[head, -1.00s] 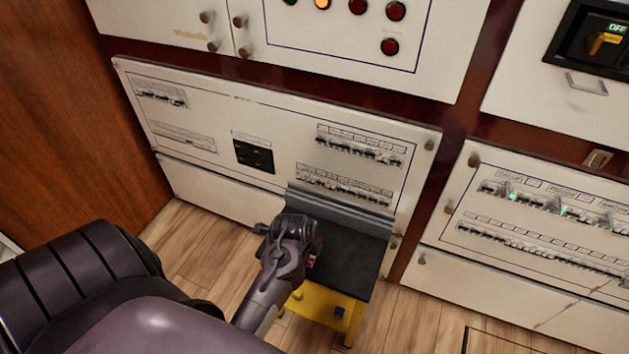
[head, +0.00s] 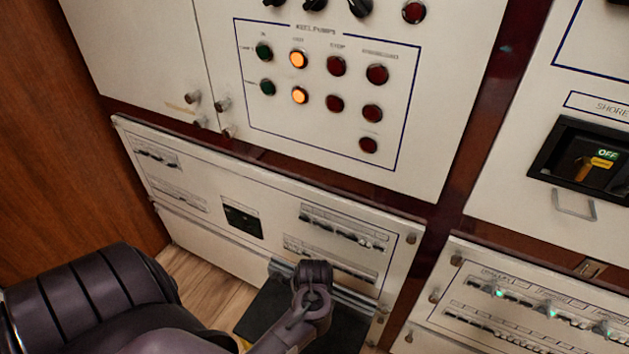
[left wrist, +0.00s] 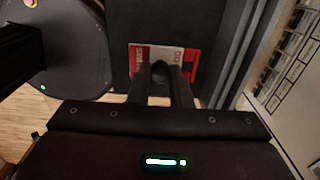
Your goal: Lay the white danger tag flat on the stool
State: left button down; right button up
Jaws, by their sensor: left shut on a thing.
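The danger tag (left wrist: 138,60), red and white with lettering, shows in the left wrist view at my left fingertips. My left gripper (left wrist: 161,72) is shut on it, and the fingers cover its middle. In the head view my left gripper (head: 313,280) is over the stool's dark top (head: 265,308), and the tag is hidden there. The dark stool top also fills the background beyond the tag in the left wrist view (left wrist: 160,20). I cannot tell the gap between tag and stool. My right gripper is not in view.
A breaker panel (head: 180,178) stands directly behind the stool, with a grey ledge (head: 352,302) along the stool's back. A panel of lamps and buttons (head: 310,130) is above. Another breaker panel (head: 480,325) is at the right. Wooden floor (head: 205,280) shows left of the stool.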

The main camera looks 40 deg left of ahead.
pick_arm(q)
jog(key=shift+s+r, duration=0.1)
jog(key=shift+s, duration=0.2)
jog(key=shift+r+p, duration=0.1)
jog(key=shift+p, duration=0.35)
notch_tip(320, 180, down, 7)
jog(key=b, duration=0.5)
jog(key=shift+w, duration=0.1)
jog(key=shift+f+b, duration=0.45)
jog(key=shift+f, duration=0.5)
jog(key=shift+f, duration=0.55)
jog(key=c, duration=1.3)
grip_release()
jog(key=shift+o, duration=0.2)
jog(key=shift+r, duration=0.1)
